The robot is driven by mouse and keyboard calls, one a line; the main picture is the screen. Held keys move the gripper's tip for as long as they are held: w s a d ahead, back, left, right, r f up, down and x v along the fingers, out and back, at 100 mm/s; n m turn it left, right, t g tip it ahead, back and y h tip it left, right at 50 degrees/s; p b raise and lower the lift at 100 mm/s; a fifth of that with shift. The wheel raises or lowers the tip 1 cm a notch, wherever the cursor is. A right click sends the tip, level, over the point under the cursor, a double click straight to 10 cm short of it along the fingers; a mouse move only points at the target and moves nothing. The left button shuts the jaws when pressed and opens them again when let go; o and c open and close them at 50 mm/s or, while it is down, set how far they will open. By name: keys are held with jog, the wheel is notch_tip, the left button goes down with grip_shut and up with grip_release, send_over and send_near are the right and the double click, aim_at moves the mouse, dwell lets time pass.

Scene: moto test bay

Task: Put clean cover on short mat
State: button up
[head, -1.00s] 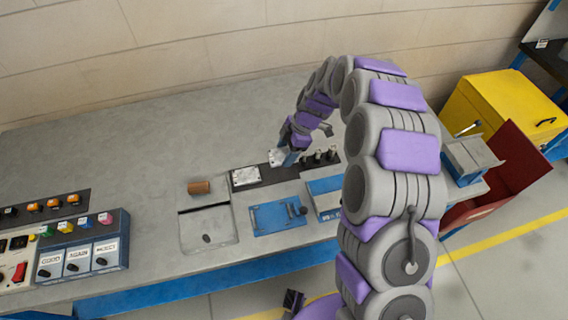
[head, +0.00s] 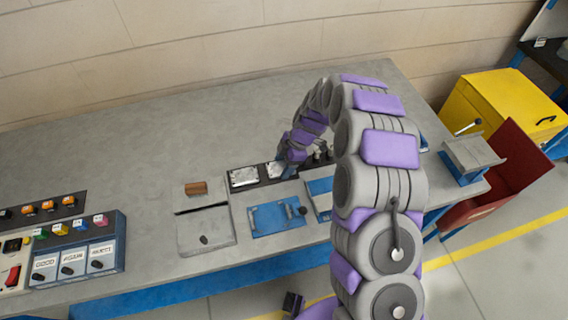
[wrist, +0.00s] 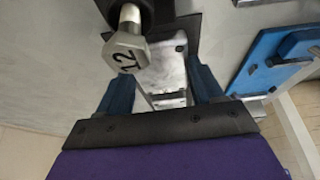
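A pale metal cover (head: 275,170) lies on a dark mat strip (head: 262,174) at the middle of the bench. A similar pale cover (head: 243,177) lies to its left. I cannot tell from their look which is clean. My gripper (head: 287,168) is low over the right cover's right side. In the wrist view, its two blue fingers (wrist: 160,84) stand apart on either side of a metal cover (wrist: 172,70). A gap shows at the left finger; contact at the right is unclear. The arm hides part of the mat's right side.
The bench's back left is clear.

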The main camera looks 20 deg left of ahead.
jog(key=o, duration=0.4)
jog(key=shift+a+f, duration=0.1)
jog(key=shift+a, duration=0.1)
jog(key=shift+c, duration=0.2)
jog(key=shift+s, duration=0.1)
jog(key=shift+d, duration=0.1)
jog(key=p+v, duration=0.2)
jog(key=v, duration=1)
jog(key=shift+r, duration=0.25)
